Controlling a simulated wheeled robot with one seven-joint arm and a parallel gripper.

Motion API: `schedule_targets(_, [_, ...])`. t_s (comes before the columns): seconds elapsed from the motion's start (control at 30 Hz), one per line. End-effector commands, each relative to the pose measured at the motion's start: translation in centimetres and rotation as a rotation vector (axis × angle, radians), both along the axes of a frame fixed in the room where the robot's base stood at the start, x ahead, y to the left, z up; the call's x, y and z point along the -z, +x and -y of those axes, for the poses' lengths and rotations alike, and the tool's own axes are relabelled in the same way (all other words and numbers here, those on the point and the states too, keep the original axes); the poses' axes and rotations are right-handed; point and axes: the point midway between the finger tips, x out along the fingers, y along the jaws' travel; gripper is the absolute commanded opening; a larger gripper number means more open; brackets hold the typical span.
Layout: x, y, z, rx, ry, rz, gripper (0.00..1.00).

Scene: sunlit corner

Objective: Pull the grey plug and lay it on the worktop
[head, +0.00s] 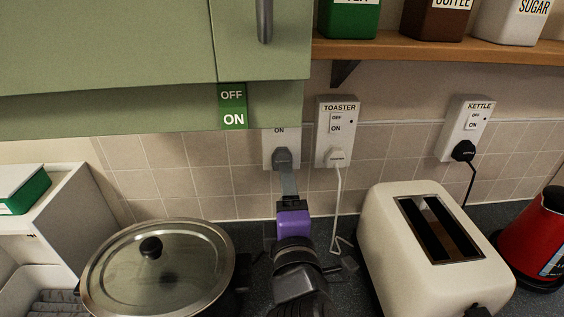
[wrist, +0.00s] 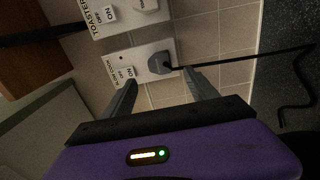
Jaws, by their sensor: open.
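The grey plug (head: 282,157) sits in a white wall socket (head: 272,136), left of the toaster socket. In the wrist view the grey plug (wrist: 160,63) shows with a black cord running to the right. My gripper (head: 287,178) is in front of and just below the plug in the head view, hiding part of it. In the wrist view my gripper (wrist: 162,83) is open and empty, its two fingers either side of the line to the plug, tips seemingly just short of it. The dark speckled worktop (head: 246,232) lies below.
A pot with a glass lid (head: 162,274) stands left of my arm and a cream toaster (head: 386,236) right of it. The white toaster plug (head: 337,158) and cord are close on the right. A green cabinet (head: 110,105) overhangs the socket. A red kettle (head: 540,240) stands far right.

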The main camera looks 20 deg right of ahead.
Motion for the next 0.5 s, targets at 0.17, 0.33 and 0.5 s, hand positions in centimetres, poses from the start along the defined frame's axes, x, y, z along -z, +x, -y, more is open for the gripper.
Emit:
schedule_targets(0.17, [0.0, 1.7, 0.6, 0.002, 0.001, 0.001, 0.67])
schedule_targets(0.33, [0.0, 3.9, 1.3, 0.001, 0.001, 0.003, 0.67])
schedule_targets(0.5, [-0.2, 5.9, 2.0, 0.002, 0.001, 0.000, 0.67])
